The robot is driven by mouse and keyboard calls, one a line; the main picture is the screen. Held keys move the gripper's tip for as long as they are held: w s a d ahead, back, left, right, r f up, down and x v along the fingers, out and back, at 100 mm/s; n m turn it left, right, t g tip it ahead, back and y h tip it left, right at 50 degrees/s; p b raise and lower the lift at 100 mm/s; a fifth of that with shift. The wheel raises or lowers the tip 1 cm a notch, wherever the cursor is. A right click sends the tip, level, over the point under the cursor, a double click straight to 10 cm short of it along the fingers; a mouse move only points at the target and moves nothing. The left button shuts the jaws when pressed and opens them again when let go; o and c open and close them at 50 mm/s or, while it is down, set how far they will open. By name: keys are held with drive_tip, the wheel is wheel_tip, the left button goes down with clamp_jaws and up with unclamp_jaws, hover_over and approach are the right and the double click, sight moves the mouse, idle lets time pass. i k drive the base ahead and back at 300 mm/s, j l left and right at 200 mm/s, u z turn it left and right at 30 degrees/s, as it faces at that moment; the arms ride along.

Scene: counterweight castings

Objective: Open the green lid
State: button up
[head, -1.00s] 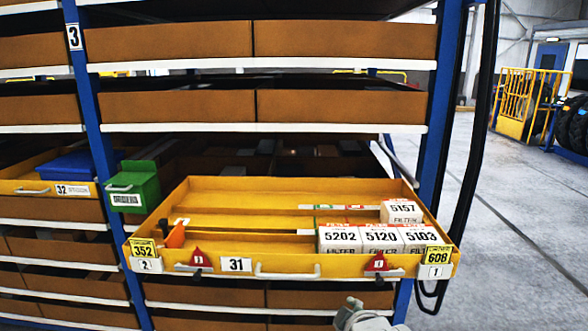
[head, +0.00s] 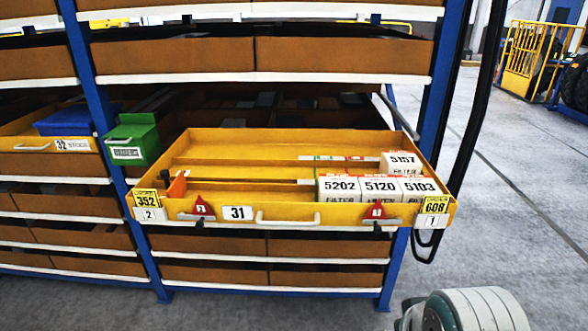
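A green box (head: 141,145) hangs at the left end of the open yellow drawer, against the blue rack post. Its green lid (head: 138,119) is on top, and a white handle and a barcode label show on its front. Whether the lid is fully closed is hard to tell at this size. A rounded grey-green part of my arm shows at the bottom right, well away from the box. My gripper's fingers are not in view.
The yellow drawer (head: 285,216) numbered 31 juts out and holds white filter boxes (head: 377,188) at its right. A yellow drawer 32 (head: 25,144) with a blue bin (head: 78,120) is at the left. Grey floor (head: 520,220) is clear on the right.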

sight(129, 131)
drive_tip(key=u, duration=1.35)
drive_tip(key=i+l, duration=0.2)
drive_tip(key=i, duration=0.25)
drive_tip(key=i+l+z, duration=0.1)
drive_tip(key=i, duration=0.4)
drive_tip(key=i+l, duration=0.25)
drive_tip(key=i, duration=0.2)
drive_tip(key=i+j, duration=0.1)
drive_tip(key=i, duration=0.4)
